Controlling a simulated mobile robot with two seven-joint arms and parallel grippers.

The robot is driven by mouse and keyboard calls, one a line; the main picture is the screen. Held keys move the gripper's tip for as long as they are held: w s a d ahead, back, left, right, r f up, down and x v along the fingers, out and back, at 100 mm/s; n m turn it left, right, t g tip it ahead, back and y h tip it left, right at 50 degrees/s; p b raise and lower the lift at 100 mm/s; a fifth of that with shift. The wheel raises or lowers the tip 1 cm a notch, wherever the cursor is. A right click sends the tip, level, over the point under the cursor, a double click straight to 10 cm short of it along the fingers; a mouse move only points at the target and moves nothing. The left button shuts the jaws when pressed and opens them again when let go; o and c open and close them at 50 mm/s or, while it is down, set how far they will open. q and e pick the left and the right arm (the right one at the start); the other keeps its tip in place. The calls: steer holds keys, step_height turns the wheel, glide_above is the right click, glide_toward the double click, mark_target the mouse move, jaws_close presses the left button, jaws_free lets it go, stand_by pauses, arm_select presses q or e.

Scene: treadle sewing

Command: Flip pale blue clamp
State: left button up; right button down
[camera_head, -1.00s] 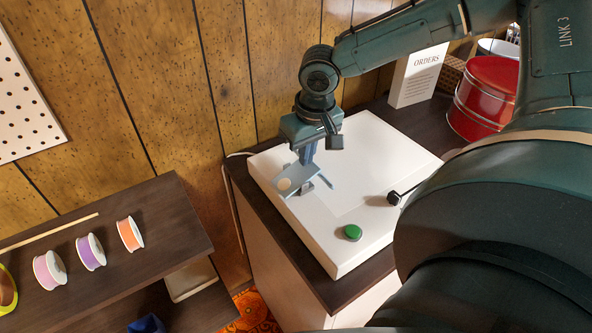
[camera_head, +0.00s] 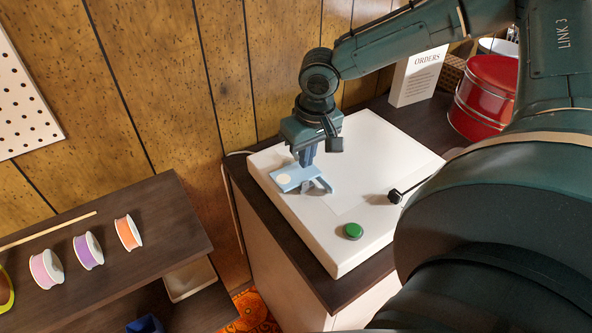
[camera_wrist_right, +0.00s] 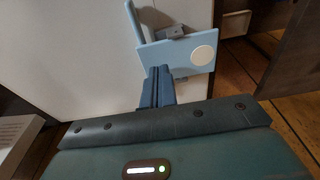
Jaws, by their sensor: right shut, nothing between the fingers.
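The pale blue clamp (camera_head: 305,175) is at the left part of the white box top (camera_head: 365,165). It has a flat plate with a cream round disc, and a thin arm slanting off to the right. In the right wrist view the clamp plate (camera_wrist_right: 172,56) shows with its disc at right, its arm at upper left and a small grey block behind it. My right gripper (camera_head: 306,160) is shut and empty, pointing down at the plate. Its fingers overlap the plate's near edge in the wrist view (camera_wrist_right: 158,72); I cannot tell whether they touch. My left gripper is out of view.
A green button (camera_head: 352,231) and a black knob on a rod (camera_head: 394,196) are on the box top. Red tins (camera_head: 486,97) and an ORDERS card (camera_head: 418,76) stand behind at right. A shelf with ribbon spools (camera_head: 88,250) is at left.

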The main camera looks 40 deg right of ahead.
arm_select(q)
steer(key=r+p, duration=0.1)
steer(key=p, duration=0.1)
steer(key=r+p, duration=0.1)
steer(key=p, duration=0.1)
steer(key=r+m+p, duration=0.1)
steer(key=p, duration=0.1)
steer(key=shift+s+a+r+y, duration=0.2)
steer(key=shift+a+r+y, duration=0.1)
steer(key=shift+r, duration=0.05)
stand_by(0.5)
